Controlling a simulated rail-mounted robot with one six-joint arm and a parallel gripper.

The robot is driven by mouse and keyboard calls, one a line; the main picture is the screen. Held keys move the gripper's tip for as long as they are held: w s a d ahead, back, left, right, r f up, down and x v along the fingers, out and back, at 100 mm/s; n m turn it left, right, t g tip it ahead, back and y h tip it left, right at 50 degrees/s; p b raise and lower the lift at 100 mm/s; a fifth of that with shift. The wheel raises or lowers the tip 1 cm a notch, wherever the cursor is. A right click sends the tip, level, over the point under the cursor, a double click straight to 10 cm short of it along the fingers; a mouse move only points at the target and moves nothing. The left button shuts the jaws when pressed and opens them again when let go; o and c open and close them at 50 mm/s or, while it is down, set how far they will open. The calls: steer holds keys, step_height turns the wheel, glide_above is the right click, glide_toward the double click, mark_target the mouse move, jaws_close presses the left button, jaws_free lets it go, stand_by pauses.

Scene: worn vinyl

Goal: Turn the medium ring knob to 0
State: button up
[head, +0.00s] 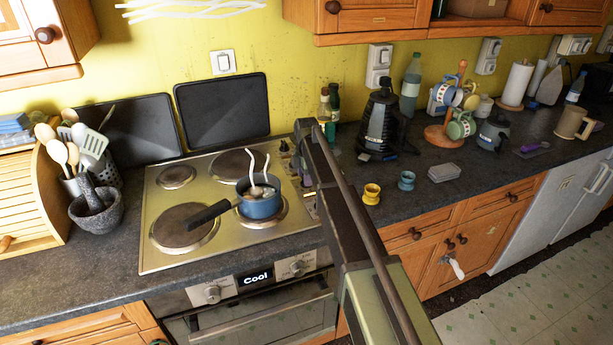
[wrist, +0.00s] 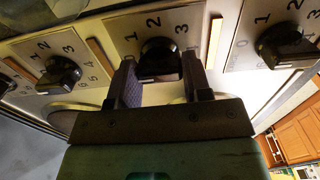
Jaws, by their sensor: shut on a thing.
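In the wrist view, my gripper (wrist: 160,68) has a finger on each side of a black knob (wrist: 160,52) and is shut on it. The knob sits on a pale plate marked 1, 2 and 3. In the head view, my arm covers most of the knob strip at the hob's right edge, and my fingertips cannot be made out. The hob (head: 155,235) has several rings. I cannot tell which ring the held knob serves.
Other knobs stand to the left (wrist: 62,72) and right (wrist: 285,45) of the held one. A blue pan (head: 262,208) sits on the front right ring, handle pointing left. A yellow cup (head: 371,193) and a blue cup (head: 406,180) stand right of my arm.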

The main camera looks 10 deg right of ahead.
steer(key=o, duration=0.9)
steer(key=shift+r, duration=0.1)
step_height(320, 180, up, 11)
steer(key=p, duration=1.1)
steer(key=shift+f, duration=0.2)
